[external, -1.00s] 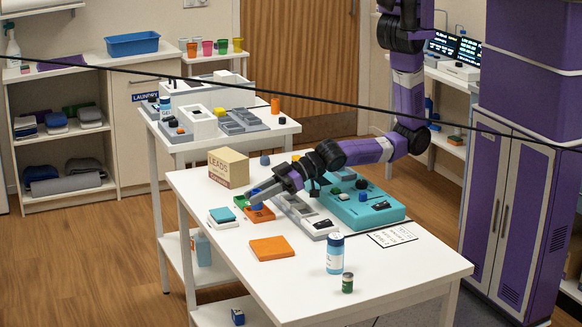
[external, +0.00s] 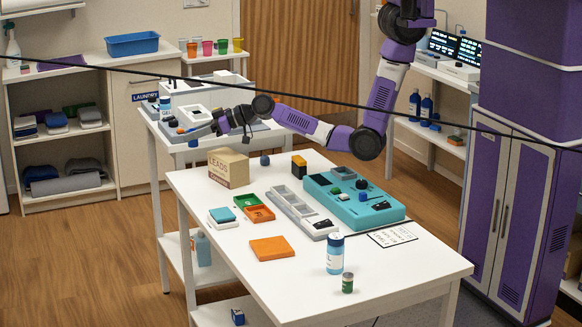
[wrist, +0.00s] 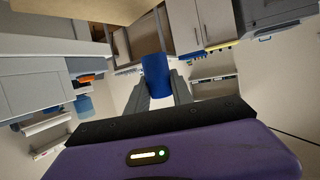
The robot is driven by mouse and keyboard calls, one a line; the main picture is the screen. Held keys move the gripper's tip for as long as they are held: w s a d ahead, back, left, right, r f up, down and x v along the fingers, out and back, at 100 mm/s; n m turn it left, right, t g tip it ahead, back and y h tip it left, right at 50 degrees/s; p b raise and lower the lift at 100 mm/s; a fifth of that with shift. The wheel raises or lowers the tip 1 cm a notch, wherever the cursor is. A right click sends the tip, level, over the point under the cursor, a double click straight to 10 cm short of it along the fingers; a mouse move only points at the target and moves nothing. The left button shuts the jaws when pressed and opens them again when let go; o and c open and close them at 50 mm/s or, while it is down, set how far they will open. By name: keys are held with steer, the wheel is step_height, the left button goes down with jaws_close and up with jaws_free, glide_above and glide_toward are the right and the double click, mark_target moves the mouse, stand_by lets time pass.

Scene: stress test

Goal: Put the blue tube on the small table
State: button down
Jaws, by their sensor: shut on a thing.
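My gripper (external: 188,134) is over the far white table (external: 285,132) in the external view, pointing left. In the wrist view my gripper (wrist: 160,92) is shut on the blue tube (wrist: 157,74), which stands out between the two grey fingers. A small white table (external: 216,59) with several coloured cups stands at the back wall. The pictures do not show which table is meant by the small one.
The far table carries grey racks and a white box (external: 193,118). The near table (external: 215,264) holds an orange tray (external: 261,214), a green tray (external: 246,201), a teal case (external: 368,208), a cardboard box (external: 228,168) and a bottle (external: 335,254).

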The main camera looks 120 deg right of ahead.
steer(key=s+d+r+m+h, duration=0.1)
steer(key=s+d+r, duration=0.2)
steer(key=d, duration=0.6)
steer(key=s+d+r+h, duration=0.1)
steer(key=s+d+r, duration=0.25)
steer(key=d, duration=0.45)
steer(key=s+d+f+b, duration=0.1)
steer(key=s+d, duration=0.8)
steer(key=s, duration=0.2)
steer(key=s+d+f, duration=0.1)
steer(key=s+d, duration=0.7)
steer(key=s, duration=0.4)
steer(key=shift+g, duration=0.4)
steer(key=shift+w+f+b, duration=0.2)
steer(key=shift+f+b, duration=1.25)
steer(key=shift+f, duration=2)
steer(key=shift+f+b, duration=0.25)
steer(key=shift+b, duration=0.05)
steer(key=c, duration=1)
jaws_free()
steer(key=shift+c, duration=0.2)
